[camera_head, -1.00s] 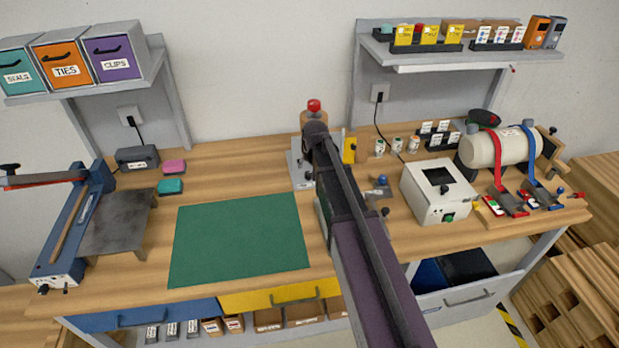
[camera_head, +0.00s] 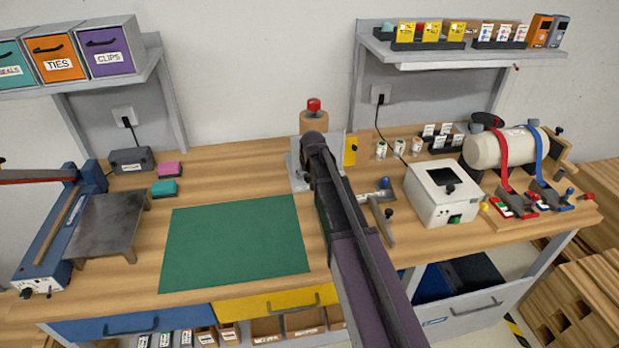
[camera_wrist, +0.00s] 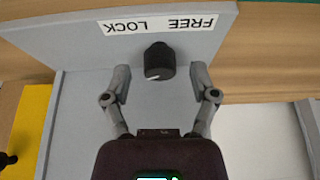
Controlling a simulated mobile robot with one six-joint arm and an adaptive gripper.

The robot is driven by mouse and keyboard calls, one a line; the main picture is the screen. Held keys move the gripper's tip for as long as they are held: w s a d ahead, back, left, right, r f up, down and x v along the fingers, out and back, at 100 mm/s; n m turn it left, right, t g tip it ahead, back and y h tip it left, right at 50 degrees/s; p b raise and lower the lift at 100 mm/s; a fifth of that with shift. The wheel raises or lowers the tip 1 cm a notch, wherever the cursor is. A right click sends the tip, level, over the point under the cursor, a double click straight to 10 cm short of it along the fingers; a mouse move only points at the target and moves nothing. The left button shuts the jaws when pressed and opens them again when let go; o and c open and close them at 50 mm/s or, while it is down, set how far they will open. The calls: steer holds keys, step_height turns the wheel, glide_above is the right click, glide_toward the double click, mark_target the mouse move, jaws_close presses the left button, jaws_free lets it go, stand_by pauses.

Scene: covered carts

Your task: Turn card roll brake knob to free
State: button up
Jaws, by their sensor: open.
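In the wrist view a black brake knob (camera_wrist: 159,60) with a small white mark stands on a grey panel (camera_wrist: 85,100). A white label (camera_wrist: 160,24) beside it reads FREE and LOCK, upside down in this view. My gripper (camera_wrist: 160,74) is open, with one finger on each side of the knob and a gap at both sides. In the head view a brown roll (camera_head: 314,122) with a red top knob (camera_head: 314,104) stands on a grey base (camera_head: 296,172) at the back of the bench. My arm hides the brake knob and gripper there.
A green mat (camera_head: 235,245) lies left of my arm. A white box machine (camera_head: 440,195) and a small tool (camera_head: 383,215) are to the right. A yellow plate (camera_head: 351,151) stands close to the roll. A shelf (camera_head: 460,60) hangs at the back right.

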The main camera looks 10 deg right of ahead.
stand_by(0.3)
jaws_close()
steer(key=shift+d, duration=0.1)
stand_by(1.2)
jaws_free()
